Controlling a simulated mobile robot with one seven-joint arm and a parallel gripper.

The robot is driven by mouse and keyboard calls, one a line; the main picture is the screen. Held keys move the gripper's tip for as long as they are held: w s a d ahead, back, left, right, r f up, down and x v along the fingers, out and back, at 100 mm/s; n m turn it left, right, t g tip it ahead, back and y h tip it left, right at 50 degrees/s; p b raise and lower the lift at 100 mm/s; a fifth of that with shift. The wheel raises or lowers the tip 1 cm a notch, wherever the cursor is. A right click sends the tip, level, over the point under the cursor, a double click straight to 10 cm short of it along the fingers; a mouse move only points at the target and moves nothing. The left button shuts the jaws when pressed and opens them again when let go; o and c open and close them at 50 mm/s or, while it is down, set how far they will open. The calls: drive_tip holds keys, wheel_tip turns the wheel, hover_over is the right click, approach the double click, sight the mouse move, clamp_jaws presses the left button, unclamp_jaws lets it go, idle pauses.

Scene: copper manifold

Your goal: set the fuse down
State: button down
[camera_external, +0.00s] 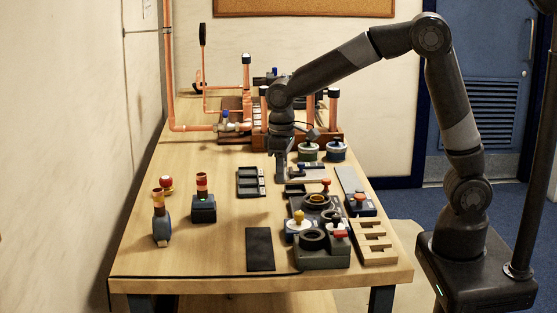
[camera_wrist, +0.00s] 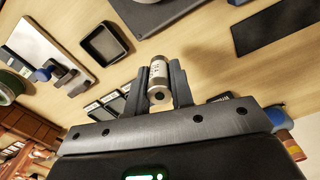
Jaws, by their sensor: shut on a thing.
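In the external view my gripper (camera_external: 281,178) points down low over the middle of the table, and I cannot make out the fuse there. A black slotted holder (camera_external: 250,182) lies just left of my gripper; it also shows in the wrist view (camera_wrist: 108,106), partly behind the fingers. A small black square tray (camera_external: 295,189) lies close by on the right; it also shows in the wrist view (camera_wrist: 104,43).
A pale board (camera_external: 308,174) lies right beside my gripper. Copper pipework (camera_external: 245,105) stands behind. A dark mat (camera_external: 260,249) lies at the front, with a grey fixture (camera_external: 322,256) to its right. Bare wood is clear between the mat and the slotted holder.

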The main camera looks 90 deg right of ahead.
drive_tip(key=s+d+r, duration=0.3)
drive_tip(key=s, duration=0.3)
hover_over(280, 218)
wheel_tip(280, 218, down, 6)
drive_tip(key=shift+a+f, duration=0.15)
drive_tip(key=shift+f, duration=2.1)
drive_tip(key=shift+f, duration=0.1)
drive_tip(key=c, duration=1.3)
unclamp_jaws()
drive_tip(key=shift+o, duration=0.2)
